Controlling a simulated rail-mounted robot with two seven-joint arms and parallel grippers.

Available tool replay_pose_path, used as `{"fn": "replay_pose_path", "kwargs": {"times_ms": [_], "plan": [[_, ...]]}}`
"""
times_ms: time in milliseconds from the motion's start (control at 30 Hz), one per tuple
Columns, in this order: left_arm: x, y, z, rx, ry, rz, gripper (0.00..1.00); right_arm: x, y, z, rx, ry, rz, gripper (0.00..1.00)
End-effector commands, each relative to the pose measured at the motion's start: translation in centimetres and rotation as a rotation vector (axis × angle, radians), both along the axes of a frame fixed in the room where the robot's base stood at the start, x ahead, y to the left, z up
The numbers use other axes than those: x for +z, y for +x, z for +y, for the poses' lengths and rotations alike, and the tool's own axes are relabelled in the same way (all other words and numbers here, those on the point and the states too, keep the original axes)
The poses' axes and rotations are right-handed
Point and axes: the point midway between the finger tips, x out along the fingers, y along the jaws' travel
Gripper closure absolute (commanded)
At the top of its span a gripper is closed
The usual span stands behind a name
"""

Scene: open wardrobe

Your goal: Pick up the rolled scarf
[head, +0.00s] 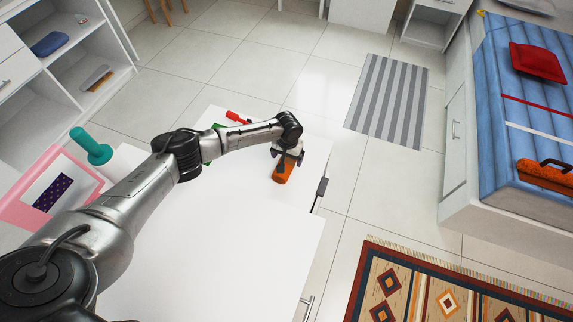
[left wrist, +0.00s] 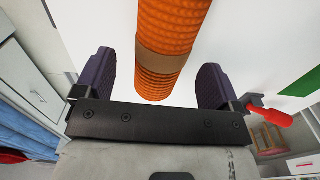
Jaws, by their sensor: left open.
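The rolled scarf (head: 283,172) is an orange ribbed roll lying on the white surface (head: 230,245), near its right edge. In the left wrist view the scarf (left wrist: 167,38) shows a brown band around it, and its near end lies between my fingers. My left gripper (head: 288,156) is over the scarf's far end, which it partly hides. In the left wrist view my left gripper (left wrist: 155,75) is open, with one dark finger on each side of the scarf and a visible gap to each. My right gripper is not in view.
A red-handled item (head: 236,117) and a green item (head: 217,128) lie behind my left forearm. A teal object (head: 91,146) and a pink-framed box (head: 28,208) are at the left. Open shelves (head: 75,75) stand far left. A bed (head: 520,90) stands at the right.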

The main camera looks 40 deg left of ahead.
Motion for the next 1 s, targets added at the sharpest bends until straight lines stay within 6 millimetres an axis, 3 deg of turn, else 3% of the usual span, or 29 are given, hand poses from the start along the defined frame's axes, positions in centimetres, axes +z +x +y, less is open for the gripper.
{"fn": "replay_pose_path", "kwargs": {"times_ms": [367, 633, 1000], "plan": [[-4.7, -0.1, 0.3, 0.0, 0.001, 0.0, 0.11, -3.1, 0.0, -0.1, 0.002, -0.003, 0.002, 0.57], [-4.9, -0.1, 0.3, 0.0, 0.001, 0.001, 0.11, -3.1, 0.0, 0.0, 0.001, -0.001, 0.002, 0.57], [-4.9, -0.1, 0.3, 0.0, 0.001, 0.0, 0.46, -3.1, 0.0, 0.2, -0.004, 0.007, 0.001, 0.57]]}}
